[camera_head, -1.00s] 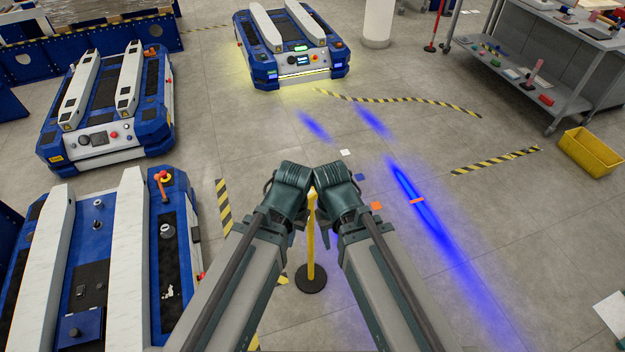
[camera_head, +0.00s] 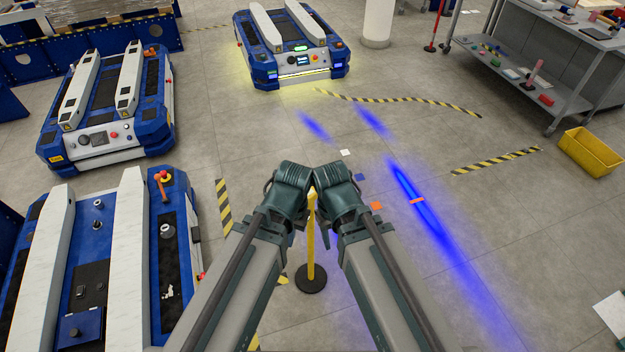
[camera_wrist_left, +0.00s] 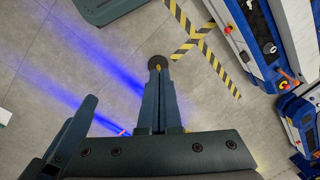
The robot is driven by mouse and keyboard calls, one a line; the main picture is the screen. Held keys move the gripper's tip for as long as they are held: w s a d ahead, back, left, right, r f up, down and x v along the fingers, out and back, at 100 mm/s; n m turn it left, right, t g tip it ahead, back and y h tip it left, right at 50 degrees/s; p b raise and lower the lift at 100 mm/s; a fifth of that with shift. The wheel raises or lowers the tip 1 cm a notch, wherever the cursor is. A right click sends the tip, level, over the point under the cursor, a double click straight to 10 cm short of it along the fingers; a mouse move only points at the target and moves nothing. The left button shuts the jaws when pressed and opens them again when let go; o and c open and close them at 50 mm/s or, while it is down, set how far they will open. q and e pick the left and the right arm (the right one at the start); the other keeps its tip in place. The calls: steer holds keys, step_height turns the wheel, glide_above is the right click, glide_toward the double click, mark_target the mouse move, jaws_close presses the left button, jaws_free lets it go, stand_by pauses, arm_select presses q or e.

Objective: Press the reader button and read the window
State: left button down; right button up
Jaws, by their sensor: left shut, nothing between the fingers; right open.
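I cannot make out for certain which thing is the reader. A dark panel with a small raised block (camera_head: 81,290) lies on the deck of the near left cart (camera_head: 48,250). The far cart (camera_head: 292,62) has a small lit display (camera_head: 303,61) and buttons on its front. The left cart (camera_head: 102,125) has a front panel with a red button (camera_head: 114,135). My left gripper (camera_wrist_left: 158,75) is shut and empty, pointing down towards the floor. My right gripper (camera_head: 341,208) is open and empty, close beside it; its wrist hides part of it.
A yellow post on a black round base (camera_head: 311,280) stands just below my grippers. Striped tape (camera_head: 223,205) marks the floor. A grey bench (camera_head: 520,75) and a yellow bin (camera_head: 589,152) stand at right. The floor between is mostly clear, with blue light streaks.

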arm_select(q)
steer(key=shift+w, duration=0.1)
steer(key=w+d+r+m+t+h+b, duration=0.1)
steer(key=w+m, duration=0.5)
steer(key=w, duration=0.7)
steer(key=w+d+r+m+t+h+b, duration=0.2)
steer(key=w+d+m+t+h, duration=0.2)
steer(key=w, duration=0.9)
steer(key=m+t+h, duration=0.1)
steer(key=m+t, duration=0.1)
steer(key=shift+w+r+t+h, duration=0.2)
steer(key=shift+r+t+h, duration=0.1)
steer(key=shift+f, duration=0.1)
step_height(320, 180, down, 9)
steer(key=b, duration=0.8)
steer(key=shift+b, duration=0.4)
steer(key=shift+f+b, duration=0.25)
steer(key=shift+b, duration=0.2)
